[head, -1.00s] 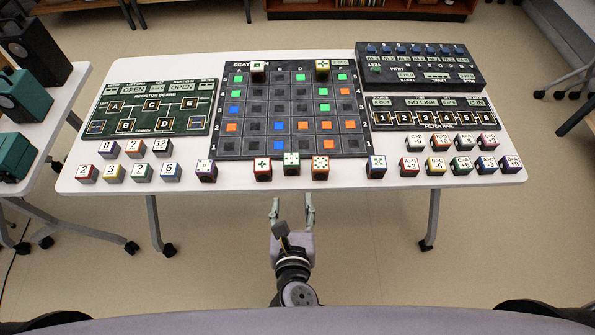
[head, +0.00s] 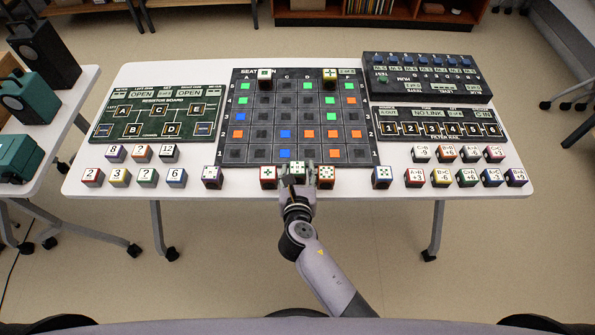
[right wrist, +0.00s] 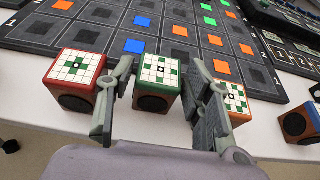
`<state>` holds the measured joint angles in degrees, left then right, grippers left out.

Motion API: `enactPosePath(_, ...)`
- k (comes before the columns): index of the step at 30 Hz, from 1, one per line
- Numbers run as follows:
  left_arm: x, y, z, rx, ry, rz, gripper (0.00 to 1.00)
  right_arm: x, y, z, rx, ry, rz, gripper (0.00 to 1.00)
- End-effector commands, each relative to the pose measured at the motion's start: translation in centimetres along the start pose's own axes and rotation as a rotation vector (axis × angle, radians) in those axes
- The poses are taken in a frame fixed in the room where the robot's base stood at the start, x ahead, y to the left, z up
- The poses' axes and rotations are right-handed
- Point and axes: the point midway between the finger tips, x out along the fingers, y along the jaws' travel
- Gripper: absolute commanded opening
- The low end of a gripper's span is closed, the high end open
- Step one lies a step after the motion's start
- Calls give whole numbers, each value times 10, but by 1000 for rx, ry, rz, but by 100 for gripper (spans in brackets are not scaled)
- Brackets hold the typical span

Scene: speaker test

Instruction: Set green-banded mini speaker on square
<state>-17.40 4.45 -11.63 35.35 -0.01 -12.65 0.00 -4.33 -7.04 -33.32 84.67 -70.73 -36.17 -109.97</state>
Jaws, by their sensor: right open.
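The green-banded mini speaker (head: 298,167) stands on the white table in front of the grid board, between a red-banded (head: 268,176) and an orange-banded speaker (head: 326,176). In the right wrist view the green-banded speaker (right wrist: 158,86) is upright, with a white patterned top and a dark round front. My right gripper (head: 298,170) is open, with one finger on each side of it; contact cannot be told. The fingers (right wrist: 160,76) pass between it and its neighbours. The dark board (head: 262,117) has lettered columns, numbered rows and blue, green and orange squares. My left gripper is out of view.
Two speakers (head: 264,79) (head: 330,80) stand on the board's back row. A purple-banded (head: 212,177) and a blue-banded speaker (head: 382,177) stand farther out. Numbered cubes lie left, lettered cubes right. A green resistor board (head: 140,136) and filter rail (head: 437,115) flank the grid.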

Motion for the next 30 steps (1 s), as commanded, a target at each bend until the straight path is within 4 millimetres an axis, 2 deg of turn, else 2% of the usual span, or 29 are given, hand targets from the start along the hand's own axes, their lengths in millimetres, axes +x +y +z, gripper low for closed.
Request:
enactPosePath(4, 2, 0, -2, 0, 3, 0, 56, 17, 1, 0, 1, 0, 1, 47)
enactPosePath(12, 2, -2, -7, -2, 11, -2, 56, 19, 1, 0, 1, 0, 1, 47)
enactPosePath(30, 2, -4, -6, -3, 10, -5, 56, 19, 0, -1, 0, 0, 1, 7)
